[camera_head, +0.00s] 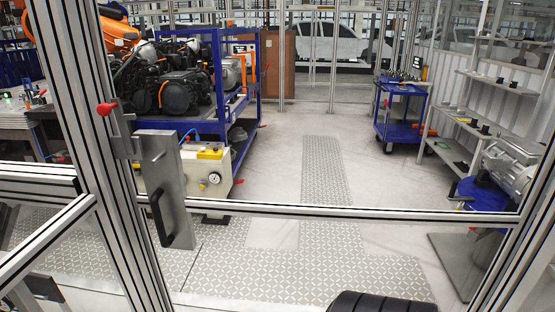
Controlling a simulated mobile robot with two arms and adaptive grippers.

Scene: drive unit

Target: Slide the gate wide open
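The gate is an aluminium profile frame, and its horizontal crossbar (350,213) runs across the view at mid height. A grey lock plate (160,165) with a black pull handle (158,217) is at its left side, next to a thick aluminium upright (85,120). A red knob (106,108) sits on the latch part above the plate. The crossbar reaches from this upright to a slanting upright at the right, so the gate spans the opening. Neither of my grippers is in view, and nothing is seen touching the handle.
Beyond the gate, a blue rack (245,110) with engines and a cream machine box (200,178) stand left. A blue cart (400,115) and shelves (490,85) stand right. The patterned floor (325,165) between is clear. A black ribbed part (380,303) shows at the bottom edge.

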